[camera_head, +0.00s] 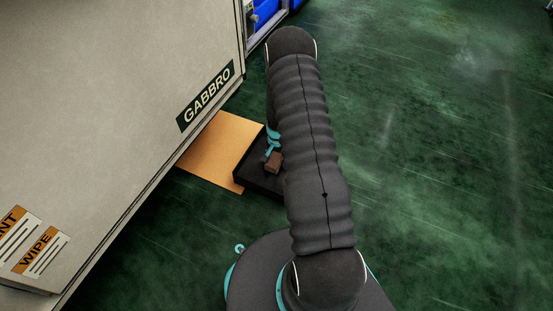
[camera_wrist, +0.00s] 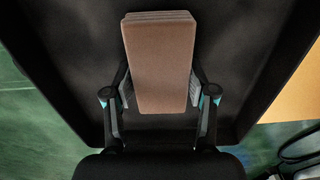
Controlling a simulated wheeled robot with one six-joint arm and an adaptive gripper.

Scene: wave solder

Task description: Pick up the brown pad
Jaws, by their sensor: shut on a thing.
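The brown pad (camera_wrist: 160,62) is a block that fills the upper middle of the wrist view. My gripper (camera_wrist: 158,88) is shut on it, with a finger against each of its long sides. In the head view the pad (camera_head: 273,162) is small and partly hidden by my arm, with part of my gripper (camera_head: 272,145) just above it. The pad is over or in a black tray (camera_head: 242,168). I cannot tell whether it touches the tray floor.
An orange-tan mat (camera_head: 222,150) lies beside the tray. A large beige cabinet marked GABBRO (camera_head: 120,90) stands close on the left. Blue items (camera_head: 265,12) are at the top. The green floor (camera_head: 440,160) on the right is clear.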

